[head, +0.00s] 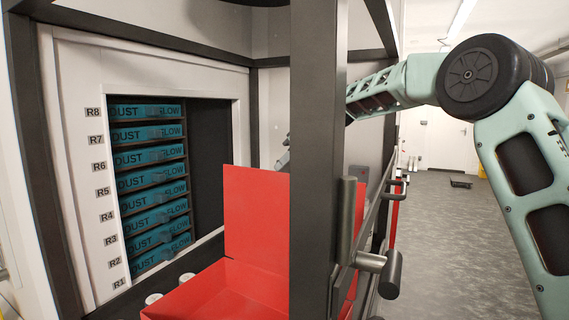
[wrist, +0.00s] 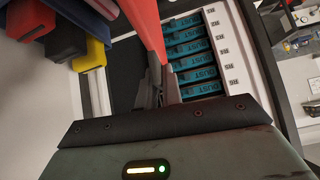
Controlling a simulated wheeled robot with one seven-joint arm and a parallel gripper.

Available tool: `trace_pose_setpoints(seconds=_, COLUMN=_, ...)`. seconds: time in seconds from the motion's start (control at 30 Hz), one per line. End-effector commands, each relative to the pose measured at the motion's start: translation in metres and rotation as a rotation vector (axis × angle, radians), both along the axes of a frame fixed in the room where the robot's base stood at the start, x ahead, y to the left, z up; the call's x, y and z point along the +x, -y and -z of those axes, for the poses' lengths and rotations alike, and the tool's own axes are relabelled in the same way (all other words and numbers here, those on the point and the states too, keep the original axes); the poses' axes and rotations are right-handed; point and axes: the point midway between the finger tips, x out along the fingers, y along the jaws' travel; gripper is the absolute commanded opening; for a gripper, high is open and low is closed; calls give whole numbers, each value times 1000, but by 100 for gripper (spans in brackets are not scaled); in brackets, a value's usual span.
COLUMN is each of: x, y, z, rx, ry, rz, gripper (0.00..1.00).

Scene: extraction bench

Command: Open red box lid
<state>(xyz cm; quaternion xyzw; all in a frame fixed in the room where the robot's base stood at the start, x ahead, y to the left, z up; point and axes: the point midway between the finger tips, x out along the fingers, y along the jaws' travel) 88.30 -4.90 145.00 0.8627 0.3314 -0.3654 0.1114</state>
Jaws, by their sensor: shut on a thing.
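The red box (head: 225,292) sits at the bottom of the head view, and I can see into it. Its red lid (head: 256,212) stands about upright at the back of the box, so the box is open. In the wrist view the lid (wrist: 146,30) shows nearly edge-on, running down between my fingers. My gripper (wrist: 158,88) is shut on the lid's edge. In the head view only a small grey part of my gripper (head: 284,158) shows above the lid; the dark post hides the rest.
A dark post (head: 318,150) with a handle stands in front of my arm. A rack of teal cartridges (head: 152,185) is at the left. White round items (head: 153,298) lie beside the box. Yellow (wrist: 90,55) and dark bins show in the wrist view. Floor at right is mostly clear.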

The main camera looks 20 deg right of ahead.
Motion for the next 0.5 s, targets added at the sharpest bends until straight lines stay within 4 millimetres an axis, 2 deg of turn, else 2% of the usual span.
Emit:
trace_pose_setpoints(seconds=0.03, x=0, y=3, z=7, rx=-6, ry=-10, rz=0, gripper=0)
trace_pose_setpoints(seconds=0.2, x=0, y=4, z=7, rx=-6, ry=-10, rz=0, gripper=0)
trace_pose_setpoints(seconds=0.3, x=0, y=4, z=7, rx=-6, ry=-11, rz=1, gripper=29)
trace_pose_setpoints(seconds=0.5, x=0, y=2, z=4, rx=-4, ry=-6, rz=0, gripper=29)
